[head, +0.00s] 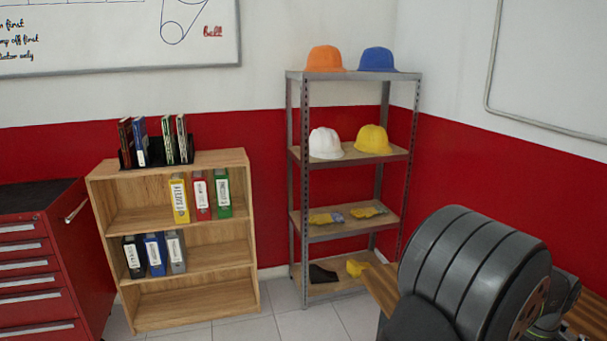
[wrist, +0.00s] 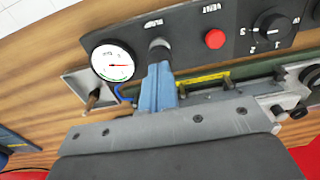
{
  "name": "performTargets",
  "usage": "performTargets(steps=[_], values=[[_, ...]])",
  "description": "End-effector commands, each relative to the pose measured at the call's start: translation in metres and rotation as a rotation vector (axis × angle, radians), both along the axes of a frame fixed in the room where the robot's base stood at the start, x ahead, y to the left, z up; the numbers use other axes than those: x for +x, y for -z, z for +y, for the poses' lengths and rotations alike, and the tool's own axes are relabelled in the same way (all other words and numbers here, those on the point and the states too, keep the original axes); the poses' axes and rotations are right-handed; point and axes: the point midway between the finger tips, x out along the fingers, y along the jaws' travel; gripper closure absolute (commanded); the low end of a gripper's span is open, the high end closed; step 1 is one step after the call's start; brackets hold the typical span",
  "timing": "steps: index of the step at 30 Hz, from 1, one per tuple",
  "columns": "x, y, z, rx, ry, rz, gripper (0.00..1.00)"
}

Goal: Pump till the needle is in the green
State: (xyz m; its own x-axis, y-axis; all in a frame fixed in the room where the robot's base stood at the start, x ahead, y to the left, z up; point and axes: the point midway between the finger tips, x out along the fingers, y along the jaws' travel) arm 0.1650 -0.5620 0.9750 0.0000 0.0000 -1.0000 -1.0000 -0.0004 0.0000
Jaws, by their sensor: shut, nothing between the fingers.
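In the wrist view, a round white gauge (wrist: 113,62) sits at the left end of a black panel (wrist: 186,30). Its thin red needle points to the right, and a green band shows along the lower part of the dial. The needle appears to be outside the green band. A dark round pump button (wrist: 159,47) sits right of the gauge, by a label that seems to read PUMP. My gripper (wrist: 159,68) is shut and empty, its blue fingers right at this button. I cannot tell whether they touch it. The head view shows neither gauge nor gripper.
A red button (wrist: 215,39) under VENT and a numbered black knob (wrist: 271,28) share the panel. A metal plate with a brown-tipped lever (wrist: 93,98) lies left of my fingers. In the head view are a bookcase (head: 186,249) and a metal shelf (head: 352,226).

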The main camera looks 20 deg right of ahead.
Motion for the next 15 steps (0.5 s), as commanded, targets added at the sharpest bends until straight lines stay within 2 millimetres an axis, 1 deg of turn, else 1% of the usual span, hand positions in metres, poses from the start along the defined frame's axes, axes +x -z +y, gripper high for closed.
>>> performTargets(steps=[10, 15], values=[[0.0, 0.0004, 0.0, 0.0, 0.0, 0.0, 1.0], [0.0, 0.0055, 0.0, 0.001, 0.0, 0.0, 1.0]])
